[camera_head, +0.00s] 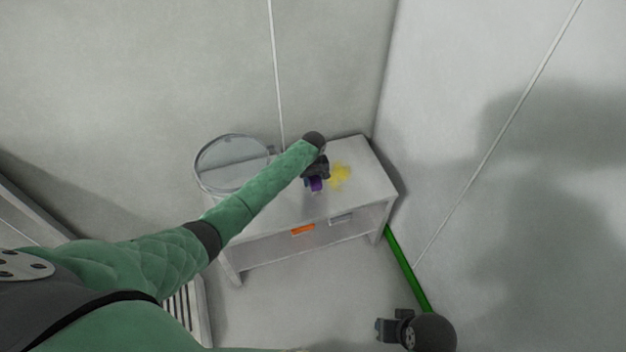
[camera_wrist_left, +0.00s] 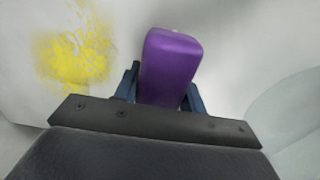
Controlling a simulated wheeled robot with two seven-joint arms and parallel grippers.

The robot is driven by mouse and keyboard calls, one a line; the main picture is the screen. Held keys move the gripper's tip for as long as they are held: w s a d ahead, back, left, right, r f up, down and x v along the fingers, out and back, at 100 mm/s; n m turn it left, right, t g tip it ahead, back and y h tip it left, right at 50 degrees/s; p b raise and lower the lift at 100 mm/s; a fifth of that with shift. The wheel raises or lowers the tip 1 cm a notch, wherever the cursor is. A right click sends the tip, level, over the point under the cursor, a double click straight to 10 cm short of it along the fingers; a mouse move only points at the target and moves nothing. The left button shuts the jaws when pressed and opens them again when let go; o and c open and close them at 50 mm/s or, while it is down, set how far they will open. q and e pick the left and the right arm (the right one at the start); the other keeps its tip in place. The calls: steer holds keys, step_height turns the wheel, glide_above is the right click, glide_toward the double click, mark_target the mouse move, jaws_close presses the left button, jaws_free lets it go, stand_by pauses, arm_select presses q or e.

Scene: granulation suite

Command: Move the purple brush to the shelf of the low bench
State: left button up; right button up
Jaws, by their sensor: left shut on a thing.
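The purple brush (camera_head: 315,185) is in my left gripper (camera_head: 314,179), over the top of the low bench (camera_head: 371,184). The left wrist view shows the purple block of the brush (camera_wrist_left: 170,62) between the two blue fingers of my left gripper (camera_wrist_left: 160,88), which are shut on it. I cannot tell whether the brush touches the bench top. The bench's shelf lies under the top and is seen only through the open front. My right gripper (camera_head: 387,329) is low at the right, apart from the bench; its jaw opening is unclear.
A yellow powder patch (camera_head: 339,176) lies on the bench top beside the brush. A round, clear-faced sieve (camera_head: 231,162) is at the bench's left end. An orange item (camera_head: 303,230) and a pale item (camera_head: 341,218) show under the top. A green pole (camera_head: 406,267) is right of the bench.

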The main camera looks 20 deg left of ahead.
arm_select(q)
steer(key=shift+f, duration=0.1)
steer(key=o, duration=1)
